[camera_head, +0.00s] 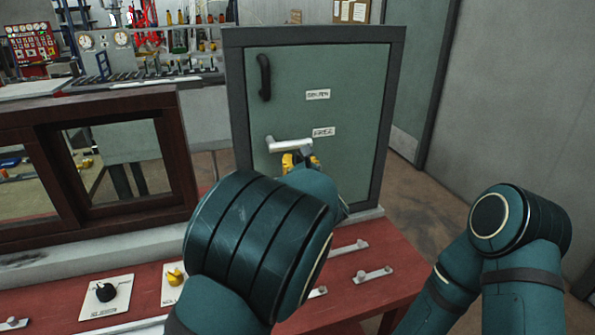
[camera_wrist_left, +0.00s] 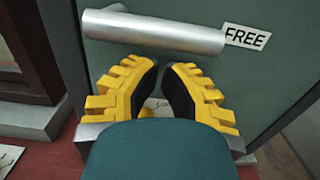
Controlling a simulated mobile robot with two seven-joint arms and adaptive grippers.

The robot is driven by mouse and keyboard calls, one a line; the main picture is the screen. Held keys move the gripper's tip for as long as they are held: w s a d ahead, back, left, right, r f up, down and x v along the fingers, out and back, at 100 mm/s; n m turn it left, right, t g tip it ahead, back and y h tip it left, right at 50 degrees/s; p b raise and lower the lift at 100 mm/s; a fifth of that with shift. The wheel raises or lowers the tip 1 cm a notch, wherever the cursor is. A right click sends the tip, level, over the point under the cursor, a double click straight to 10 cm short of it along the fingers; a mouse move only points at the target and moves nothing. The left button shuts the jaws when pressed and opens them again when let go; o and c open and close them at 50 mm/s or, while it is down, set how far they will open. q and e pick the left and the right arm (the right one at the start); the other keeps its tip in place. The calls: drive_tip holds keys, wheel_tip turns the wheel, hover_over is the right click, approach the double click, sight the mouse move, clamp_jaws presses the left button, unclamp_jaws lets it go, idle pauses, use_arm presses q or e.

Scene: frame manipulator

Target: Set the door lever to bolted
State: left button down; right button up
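The door lever (camera_head: 289,145) is a silver bar lying roughly level on the grey-green door panel (camera_head: 350,105), beside a label reading FREE (camera_wrist_left: 247,37). The lever (camera_wrist_left: 160,30) crosses the top of the left wrist view. A second label (camera_head: 318,94), too blurred to read, sits higher on the panel. My left gripper (camera_head: 297,160) has yellow fingers just below the lever. In the left wrist view its fingertips (camera_wrist_left: 161,66) are close together with a narrow gap, empty, and not around the lever. My right arm shows, but its gripper is out of view.
A dark curved handle (camera_head: 264,78) is at the panel's upper left. A brown framed window (camera_head: 110,170) stands to the left. The red bench (camera_head: 385,262) below carries a black knob (camera_head: 106,291), a yellow knob (camera_head: 175,277) and small silver handles (camera_head: 372,274).

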use_arm(q)
drive_tip(key=shift+w+d+r, duration=0.1)
use_arm(e)
drive_tip(key=shift+f, duration=0.15)
idle(0.3)
use_arm(q)
drive_tip(key=shift+r+n, duration=0.1)
drive_tip(key=shift+n, duration=0.3)
use_arm(e)
drive_tip(key=shift+a, duration=0.25)
